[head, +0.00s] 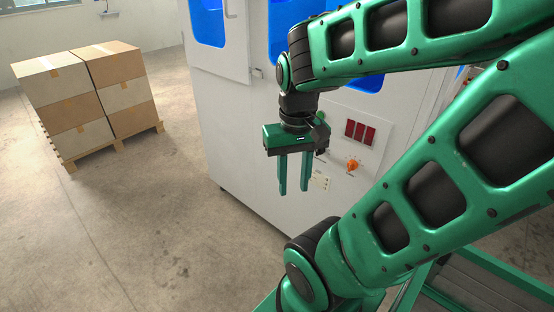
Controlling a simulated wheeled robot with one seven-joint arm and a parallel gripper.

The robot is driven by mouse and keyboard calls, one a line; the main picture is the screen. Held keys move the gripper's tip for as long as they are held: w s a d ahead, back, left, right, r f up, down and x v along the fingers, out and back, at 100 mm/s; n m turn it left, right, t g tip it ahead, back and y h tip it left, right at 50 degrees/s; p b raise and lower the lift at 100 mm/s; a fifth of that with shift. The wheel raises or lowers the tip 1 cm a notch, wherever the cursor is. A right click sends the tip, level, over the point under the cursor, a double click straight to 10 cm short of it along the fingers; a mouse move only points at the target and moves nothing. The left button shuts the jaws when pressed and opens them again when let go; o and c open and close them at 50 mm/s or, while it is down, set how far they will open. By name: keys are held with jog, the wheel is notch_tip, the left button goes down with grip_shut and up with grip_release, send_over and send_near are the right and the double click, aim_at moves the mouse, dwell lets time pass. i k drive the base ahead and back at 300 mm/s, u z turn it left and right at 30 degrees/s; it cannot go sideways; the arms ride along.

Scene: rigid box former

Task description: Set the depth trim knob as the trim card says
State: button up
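My gripper (294,191) hangs pointing down in front of the white machine's control panel (378,140). Its two green fingers are apart, with nothing between them. An orange knob (352,165) sits on the panel to the right of the fingers, clear of them. Its setting is too small to read, and I cannot tell whether it is the depth trim knob. A small pale card or label (321,182) with tiny marks is low on the panel, just right of the fingertips. Its text is not readable. My gripper and wrist hide part of the panel's left side.
A dark red display (360,132) is above the knob. A green round part (321,116) shows beside my wrist. The white machine (235,120) has blue windows and a door handle. Stacked cartons (85,95) stand on pallets at left. The floor between is clear.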

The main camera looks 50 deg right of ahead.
aim_at(320, 151)
jog(key=u, duration=0.8)
jog(key=k, duration=0.3)
jog(key=z, duration=1.95)
